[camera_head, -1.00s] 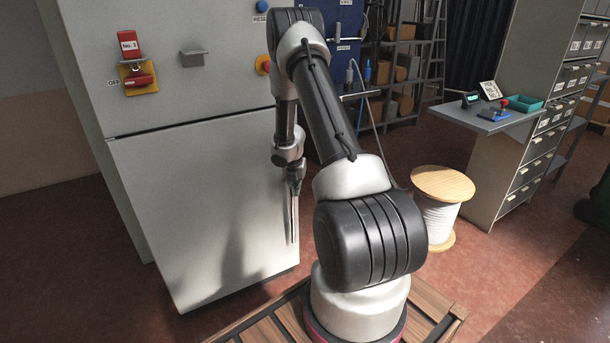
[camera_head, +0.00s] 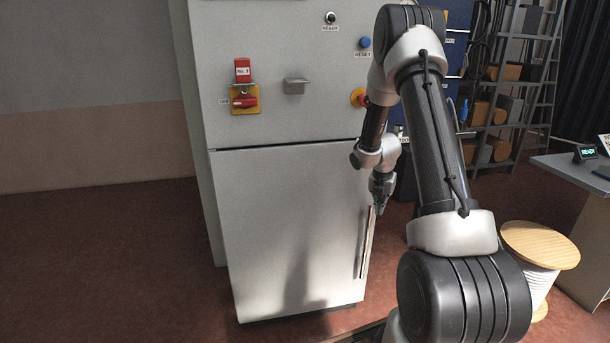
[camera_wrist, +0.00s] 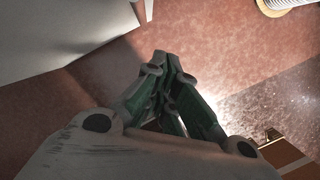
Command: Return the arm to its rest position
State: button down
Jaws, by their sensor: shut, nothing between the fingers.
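My arm rises at the right in the head view, bends at the top and hangs down at the front right of a grey cabinet (camera_head: 290,215). My gripper (camera_head: 380,208) points down beside the cabinet's long vertical handle (camera_head: 367,243). Whether it touches the handle cannot be told from the head view. In the wrist view my gripper (camera_wrist: 165,60) has its fingers together with nothing between them, above the reddish floor (camera_wrist: 225,45). The cabinet's pale side fills the upper left there.
The cabinet carries a red switch on a yellow plate (camera_head: 245,99), a small grey bracket (camera_head: 296,86) and a blue reset button (camera_head: 365,42). A cable spool (camera_head: 540,246) stands right of my arm. A grey desk (camera_head: 575,172) is farther right. The floor at left is clear.

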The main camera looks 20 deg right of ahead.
jog(key=s+a+r+m+g, duration=0.1)
jog(key=s+m+g, duration=0.1)
jog(key=s+m, duration=0.45)
jog(key=s+a+r+m+g, duration=0.1)
jog(key=s+a+r+m, duration=0.1)
jog(key=s+m, duration=0.45)
jog(key=s+a+r+m+t, duration=0.2)
jog(key=s+a+r+m, duration=0.2)
jog(key=r, duration=0.5)
jog(key=s+a+r+m+t+y, duration=0.1)
jog(key=s+a+r+m, duration=0.4)
jog(key=s+a+r, duration=0.2)
jog(key=s+a+r+m+t+y, duration=0.1)
jog(key=s+a+r+m, duration=0.3)
jog(key=s+r, duration=0.4)
notch_tip(320, 180, up, 4)
jog(key=shift+s+a+r+t, duration=0.1)
jog(key=shift+s+a+t, duration=0.1)
jog(key=shift+a+t, duration=0.65)
